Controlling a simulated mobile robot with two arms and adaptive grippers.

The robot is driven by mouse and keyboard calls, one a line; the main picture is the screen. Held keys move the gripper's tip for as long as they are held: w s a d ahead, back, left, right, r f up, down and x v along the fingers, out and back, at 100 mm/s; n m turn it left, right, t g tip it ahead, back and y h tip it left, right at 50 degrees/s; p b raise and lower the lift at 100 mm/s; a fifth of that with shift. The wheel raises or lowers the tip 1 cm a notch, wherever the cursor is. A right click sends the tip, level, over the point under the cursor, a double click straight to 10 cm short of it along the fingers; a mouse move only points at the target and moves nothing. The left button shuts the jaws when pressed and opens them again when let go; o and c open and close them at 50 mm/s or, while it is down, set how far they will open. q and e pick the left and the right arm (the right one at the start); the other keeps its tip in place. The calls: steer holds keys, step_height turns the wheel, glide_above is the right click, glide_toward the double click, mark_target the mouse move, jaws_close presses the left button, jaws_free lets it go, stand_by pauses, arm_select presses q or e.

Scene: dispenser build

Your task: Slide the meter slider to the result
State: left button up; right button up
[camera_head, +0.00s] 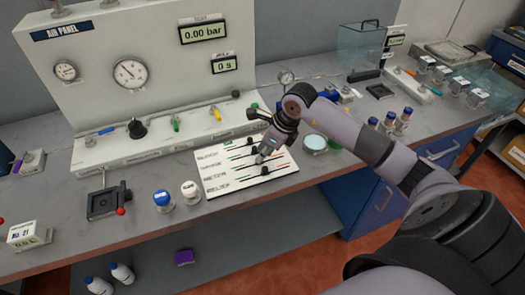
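A white slider board (225,183) lies on the bench below the air panel. It has several labelled rows with coloured tracks and dark knobs; the labels are small and hard to read, though the third looks like "METER". A black knob (265,170) shows on a lower track, just below my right gripper. My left gripper is out of view.
The air panel (100,85) with gauges and displays reading 0.00 bar and 0 s stands behind. A blue-capped jar (163,201) and a white-capped jar (190,192) stand left of the board. A round dish (315,142) and small bottles (388,121) are to its right.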

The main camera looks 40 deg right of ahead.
steer(key=shift+w+a+f, duration=0.15)
steer(key=shift+w+f, duration=0.05)
steer(key=shift+f, duration=0.4)
steer(key=shift+c, duration=0.6)
jaws_close()
steer(key=shift+a, duration=0.1)
